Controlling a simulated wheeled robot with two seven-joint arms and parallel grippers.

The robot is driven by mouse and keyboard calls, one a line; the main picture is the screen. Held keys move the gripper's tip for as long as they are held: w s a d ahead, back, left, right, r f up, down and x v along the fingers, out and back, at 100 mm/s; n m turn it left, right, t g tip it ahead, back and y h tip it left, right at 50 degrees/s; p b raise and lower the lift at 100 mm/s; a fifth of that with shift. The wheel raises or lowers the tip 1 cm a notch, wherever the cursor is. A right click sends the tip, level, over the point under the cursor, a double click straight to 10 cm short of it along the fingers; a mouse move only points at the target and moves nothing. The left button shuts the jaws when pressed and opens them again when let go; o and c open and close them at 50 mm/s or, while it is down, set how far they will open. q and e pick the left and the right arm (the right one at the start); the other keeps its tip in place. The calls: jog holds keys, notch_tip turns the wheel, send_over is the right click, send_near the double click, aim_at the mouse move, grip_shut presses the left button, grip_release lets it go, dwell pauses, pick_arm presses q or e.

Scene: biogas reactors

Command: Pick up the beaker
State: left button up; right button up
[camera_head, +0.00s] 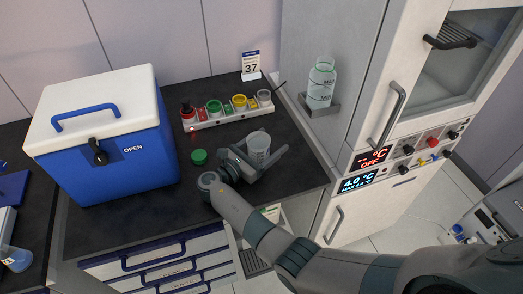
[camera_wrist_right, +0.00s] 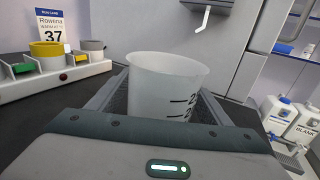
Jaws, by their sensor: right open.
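The beaker (camera_head: 258,146) is a translucent white cup with dark graduation marks, upright on the dark countertop in the head view. In the right wrist view the beaker (camera_wrist_right: 165,85) stands between the two fingers, its base hidden behind the gripper body. My right gripper (camera_head: 260,160) is open around the beaker, with a finger on each side. Whether either finger touches it cannot be told. My left gripper is not in view.
A rack (camera_head: 229,117) with several coloured jars stands behind the beaker. A green cap (camera_head: 199,157) lies to its left. A blue-and-white cooler box (camera_head: 110,160) fills the left of the counter. A bottle (camera_head: 321,83) sits on a bracket on the cabinet at right.

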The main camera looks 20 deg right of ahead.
aim_at(266, 137)
jog(key=shift+c, duration=1.1)
jog(key=c, duration=1.1)
jog(key=shift+c, duration=0.2)
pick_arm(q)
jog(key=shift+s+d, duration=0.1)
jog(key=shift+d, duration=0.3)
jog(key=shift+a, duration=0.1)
pick_arm(e)
jog(key=shift+r, duration=0.15)
jog(key=shift+r, duration=0.5)
jog(key=r, duration=0.3)
jog(key=shift+s+d+b, duration=0.15)
jog(key=shift+s+b, duration=0.05)
jog(key=shift+b, duration=0.15)
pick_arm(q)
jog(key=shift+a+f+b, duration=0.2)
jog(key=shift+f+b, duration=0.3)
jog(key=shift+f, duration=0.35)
pick_arm(e)
jog(key=s+d+r, duration=0.5)
jog(key=s+r, duration=0.1)
jog(key=s, duration=0.4)
jog(key=shift+r, duration=0.35)
